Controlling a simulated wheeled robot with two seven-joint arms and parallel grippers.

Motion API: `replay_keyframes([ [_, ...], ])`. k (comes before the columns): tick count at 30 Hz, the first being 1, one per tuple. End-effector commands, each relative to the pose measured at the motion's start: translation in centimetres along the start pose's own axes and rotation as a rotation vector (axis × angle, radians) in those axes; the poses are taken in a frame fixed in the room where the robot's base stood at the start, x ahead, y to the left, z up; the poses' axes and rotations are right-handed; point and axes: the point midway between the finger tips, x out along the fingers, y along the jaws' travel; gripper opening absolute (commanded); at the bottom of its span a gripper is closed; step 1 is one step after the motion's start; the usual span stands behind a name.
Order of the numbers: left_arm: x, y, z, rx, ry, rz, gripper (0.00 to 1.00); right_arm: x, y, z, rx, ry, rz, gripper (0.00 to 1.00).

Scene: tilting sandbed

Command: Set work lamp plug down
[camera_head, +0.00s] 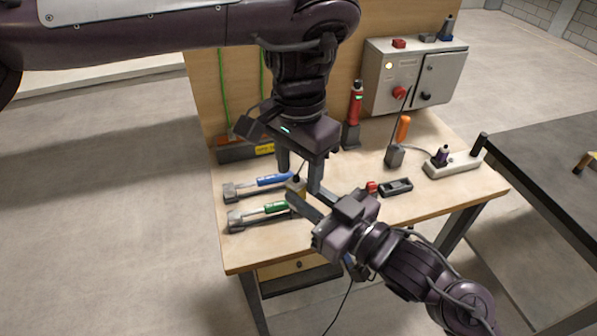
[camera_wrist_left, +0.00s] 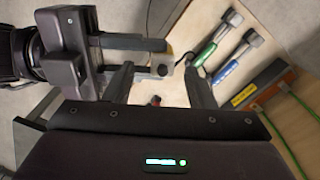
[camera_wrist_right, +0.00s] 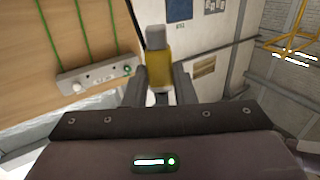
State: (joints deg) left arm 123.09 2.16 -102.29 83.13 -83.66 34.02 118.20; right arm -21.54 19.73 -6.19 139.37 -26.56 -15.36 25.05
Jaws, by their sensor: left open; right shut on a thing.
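A yellow plug with a grey end (camera_wrist_right: 158,68) stands between the fingers of my right gripper (camera_wrist_right: 158,88) in the right wrist view. My right gripper (camera_head: 308,200) is shut on it above the workbench in the head view. There the plug (camera_head: 297,185) is small and partly hidden by the grippers. The plug also shows in the left wrist view (camera_wrist_left: 160,60), with a dark cord by it. My left gripper (camera_head: 300,175) is open, just above the plug, pointing down. Its fingers (camera_wrist_left: 160,88) are apart in the left wrist view.
Blue-handled (camera_head: 272,180) and green-handled (camera_head: 275,207) tools lie at the workbench's left. A power strip (camera_head: 455,166) with a dark plug in it sits at the right. A control box (camera_head: 412,76) stands at the back. The bench front (camera_head: 250,255) is bare.

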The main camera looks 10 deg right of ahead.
Motion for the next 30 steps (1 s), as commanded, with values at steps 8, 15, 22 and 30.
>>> replay_keyframes([
  [8, 1.6, 0.1, 0.0, 0.000, 0.000, 0.000, 0.50, 0.0, 0.0, 0.0, 0.000, 0.001, 0.000, 0.00],
  [15, 1.6, 0.0, 0.0, 0.000, 0.001, 0.000, 0.47, 0.0, 0.0, 0.0, 0.000, 0.001, 0.000, 0.00],
  [22, 1.6, 0.0, 0.0, 0.001, 0.001, 0.000, 0.17, 0.0, 0.0, 0.0, 0.000, 0.001, 0.000, 0.00],
  [30, 1.6, 0.1, 0.0, 0.003, 0.001, 0.002, 0.01, 0.0, 0.0, 0.0, 0.000, 0.000, 0.000, 0.42],
])
